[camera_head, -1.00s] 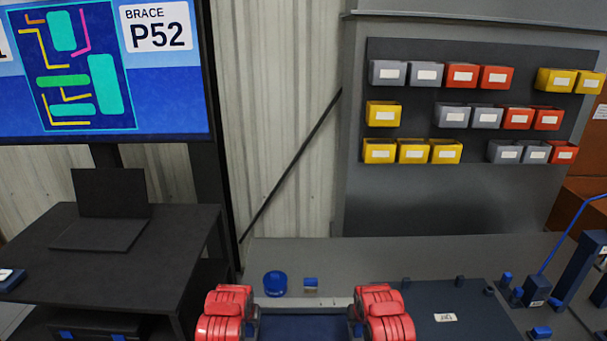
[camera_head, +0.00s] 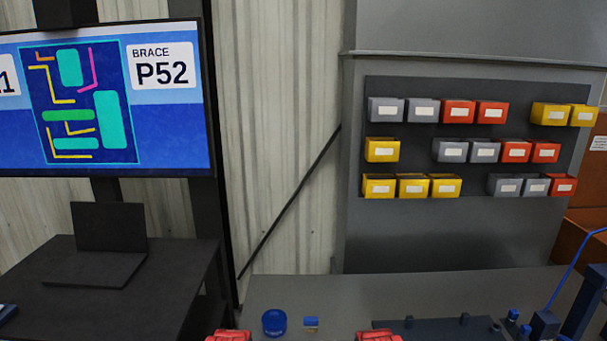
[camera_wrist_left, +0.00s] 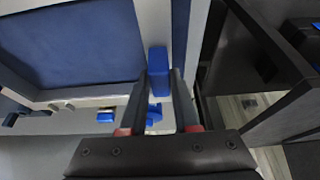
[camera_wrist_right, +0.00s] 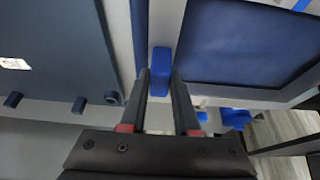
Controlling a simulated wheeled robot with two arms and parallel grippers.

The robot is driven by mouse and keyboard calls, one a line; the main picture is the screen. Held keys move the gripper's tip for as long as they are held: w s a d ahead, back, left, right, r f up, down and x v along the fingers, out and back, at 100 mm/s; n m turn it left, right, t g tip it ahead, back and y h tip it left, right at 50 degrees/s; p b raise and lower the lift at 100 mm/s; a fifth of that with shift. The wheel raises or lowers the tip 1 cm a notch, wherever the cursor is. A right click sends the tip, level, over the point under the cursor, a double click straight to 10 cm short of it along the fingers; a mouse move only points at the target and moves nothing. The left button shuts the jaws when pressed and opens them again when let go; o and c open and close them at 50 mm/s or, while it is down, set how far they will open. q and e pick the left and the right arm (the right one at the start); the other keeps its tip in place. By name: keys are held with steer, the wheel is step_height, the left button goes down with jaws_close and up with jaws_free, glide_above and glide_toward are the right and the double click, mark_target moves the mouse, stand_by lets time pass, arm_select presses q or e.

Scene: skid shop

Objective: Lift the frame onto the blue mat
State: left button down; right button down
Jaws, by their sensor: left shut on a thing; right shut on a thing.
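The frame's pale grey rim shows in the left wrist view (camera_wrist_left: 85,94) and the right wrist view (camera_wrist_right: 235,93). A dark blue surface (camera_wrist_left: 75,45) fills the inside of the rim; I cannot tell if it is the mat beneath or part of the frame. My left gripper (camera_wrist_left: 158,85) is shut on a blue handle block (camera_wrist_left: 157,60) at one side of the frame. My right gripper (camera_wrist_right: 160,85) is shut on a matching blue block (camera_wrist_right: 161,60) at the opposite side. In the head view only red parts of both grippers show at the bottom edge; the frame is hidden there.
A slate-blue board (camera_head: 440,329) with pegs lies right on the grey bench (camera_head: 350,290). A round blue dish (camera_head: 274,322) and small blue block (camera_head: 311,322) stand behind the grippers. A dark table (camera_head: 120,275) with a laptop stands left. Bins (camera_head: 460,112) hang on the back panel.

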arm_select(q)
steer(key=shift+f, duration=0.4)
arm_select(e)
steer(key=shift+f, duration=0.4)
steer(key=c, duration=0.6)
jaws_free()
steer(key=shift+o, duration=0.4)
arm_select(q)
steer(key=c, duration=0.6)
jaws_free()
steer(key=shift+o, duration=0.4)
